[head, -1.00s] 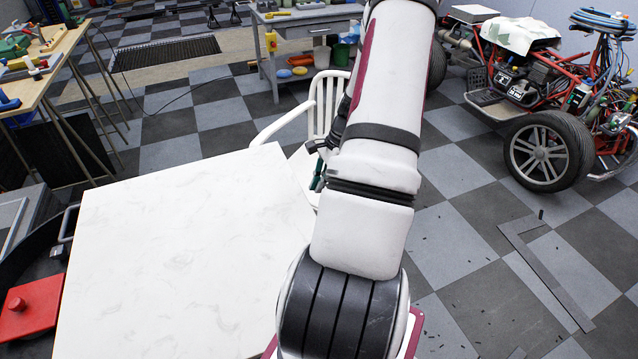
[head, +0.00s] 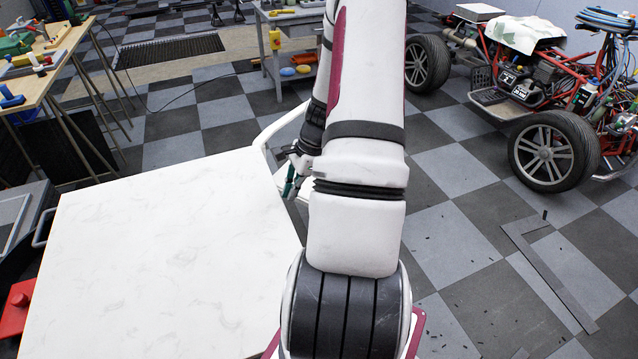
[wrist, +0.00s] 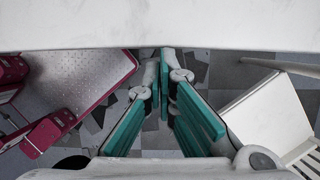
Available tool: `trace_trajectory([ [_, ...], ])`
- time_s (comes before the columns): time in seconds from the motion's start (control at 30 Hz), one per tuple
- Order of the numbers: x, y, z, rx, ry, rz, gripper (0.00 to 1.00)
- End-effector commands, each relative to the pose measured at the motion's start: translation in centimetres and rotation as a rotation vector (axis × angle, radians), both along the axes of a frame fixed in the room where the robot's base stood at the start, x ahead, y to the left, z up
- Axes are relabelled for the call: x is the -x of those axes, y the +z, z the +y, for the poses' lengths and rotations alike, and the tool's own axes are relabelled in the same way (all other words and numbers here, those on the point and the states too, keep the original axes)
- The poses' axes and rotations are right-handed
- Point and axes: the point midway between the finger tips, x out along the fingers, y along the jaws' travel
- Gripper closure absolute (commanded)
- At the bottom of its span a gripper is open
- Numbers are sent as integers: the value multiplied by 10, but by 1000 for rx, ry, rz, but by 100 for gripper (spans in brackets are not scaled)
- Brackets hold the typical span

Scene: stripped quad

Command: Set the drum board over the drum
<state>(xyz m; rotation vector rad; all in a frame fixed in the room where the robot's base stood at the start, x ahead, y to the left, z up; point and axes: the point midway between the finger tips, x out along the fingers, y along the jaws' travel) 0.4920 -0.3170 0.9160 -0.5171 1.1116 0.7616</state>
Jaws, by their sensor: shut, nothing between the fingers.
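A large white, marble-patterned board (head: 165,255), which I take for the drum board, lies flat at the left of the head view. Its near edge spans the top of the wrist view (wrist: 150,25). I cannot make out the drum; anything under the board is hidden. My gripper (head: 290,186) is beside the board's right edge, partly hidden by my arm. In the wrist view its teal fingers (wrist: 168,60) converge and are shut and empty. Their tips are close to the board's edge; I cannot tell whether they touch it.
A white chair (head: 268,148) stands just behind the board's right corner and shows at the right of the wrist view (wrist: 268,112). A red block (head: 14,308) and a metal handle (head: 42,228) are at its left. A wheeled buggy (head: 545,100) stands far right.

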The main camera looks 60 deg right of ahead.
Motion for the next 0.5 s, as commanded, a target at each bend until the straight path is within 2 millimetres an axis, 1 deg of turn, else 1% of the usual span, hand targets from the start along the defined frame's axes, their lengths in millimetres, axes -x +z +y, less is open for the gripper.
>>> trace_trajectory([
  [0.03,-14,-1,17,-4,12,0,100],
  [0.2,-49,-1,58,-5,11,0,100],
  [0.4,-83,-1,99,-4,10,0,100],
  [0.5,-95,-1,114,-3,7,-1,100],
])
